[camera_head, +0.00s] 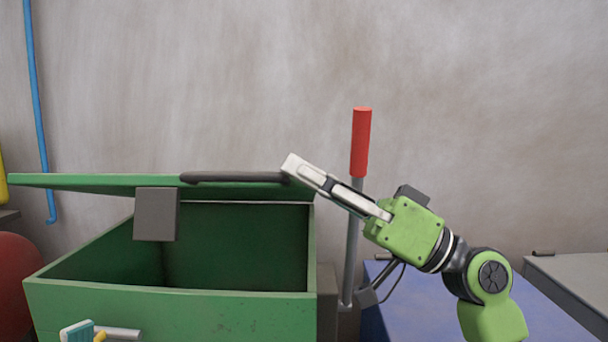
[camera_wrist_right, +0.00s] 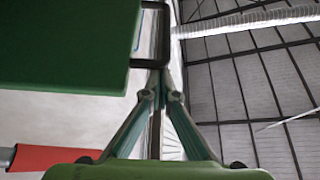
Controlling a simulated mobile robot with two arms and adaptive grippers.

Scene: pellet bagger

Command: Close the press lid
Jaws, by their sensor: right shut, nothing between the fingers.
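The green press lid (camera_head: 110,183) stands raised above the open green press box (camera_head: 170,310), seen nearly edge-on. A dark bar handle (camera_head: 232,177) runs along its right part, and a grey block (camera_head: 157,214) hangs below it. My right gripper (camera_head: 292,164) is shut and empty, its fingertips at the right end of the handle. In the right wrist view, the lid (camera_wrist_right: 65,45) fills the upper left and the handle (camera_wrist_right: 150,62) lies just at the shut fingertips; I cannot tell whether they touch. My left gripper is not in view.
A red-gripped lever (camera_head: 361,142) stands upright just behind my right gripper. A blue surface (camera_head: 530,318) and a grey table (camera_head: 575,275) lie to the right. A blue pipe (camera_head: 38,110) runs down the wall at left. Open air lies above the lid.

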